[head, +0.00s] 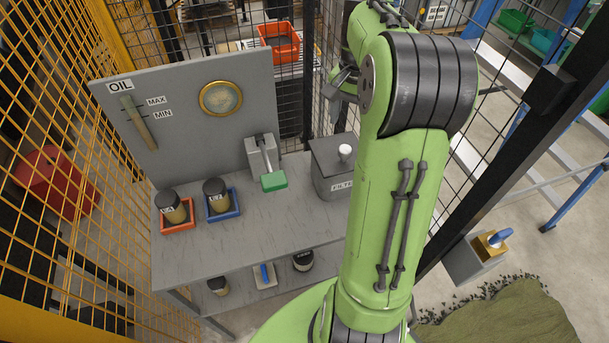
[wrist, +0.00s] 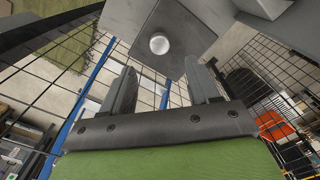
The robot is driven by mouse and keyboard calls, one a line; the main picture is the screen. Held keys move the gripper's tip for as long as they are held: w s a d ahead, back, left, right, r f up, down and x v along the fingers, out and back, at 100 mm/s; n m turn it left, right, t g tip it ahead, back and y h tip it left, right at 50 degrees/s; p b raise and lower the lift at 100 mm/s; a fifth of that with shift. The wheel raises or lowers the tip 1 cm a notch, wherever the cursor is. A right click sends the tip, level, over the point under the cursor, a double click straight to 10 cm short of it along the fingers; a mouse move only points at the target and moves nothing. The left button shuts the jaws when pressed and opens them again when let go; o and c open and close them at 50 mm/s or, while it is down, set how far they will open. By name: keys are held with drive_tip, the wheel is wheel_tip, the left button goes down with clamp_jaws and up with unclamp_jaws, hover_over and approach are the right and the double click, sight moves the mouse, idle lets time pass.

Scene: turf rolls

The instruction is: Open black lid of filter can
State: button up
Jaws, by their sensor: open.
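The filter can (head: 335,186) is a grey box with a "FILTER" label, on the bench at the right, partly hidden by my arm. Its dark lid (head: 325,150) lies flat on top, with a white knob (head: 345,152). In the wrist view the lid (wrist: 185,28) is at top centre, and the round white knob (wrist: 159,43) shows beyond the gap between my fingertips.
A grey panel (head: 190,70) stands behind. Wire fencing (head: 460,75) closes in the right and back. The front middle of the bench is clear.

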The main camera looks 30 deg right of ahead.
wheel_tip(320, 180, up, 6)
drive_tip(key=p, duration=0.1)
drive_tip(key=s+a+f+n+t+b, duration=0.2)
drive_tip(key=s+a+n+b, duration=0.1)
drive_tip(key=a, duration=0.6)
drive_tip(key=s+a+f+n+t+h+b, duration=0.1)
drive_tip(key=s+a+f+n+b, duration=0.1)
drive_tip(key=s+a+n, duration=0.3)
drive_tip(key=s+a+b, duration=0.1)
drive_tip(key=a, duration=0.3)
drive_tip(key=shift+s+f+t+b, duration=0.2)
drive_tip(key=shift+f+t+b, duration=0.1)
drive_tip(key=shift+t, duration=0.1)
drive_tip(key=shift+n, duration=0.3)
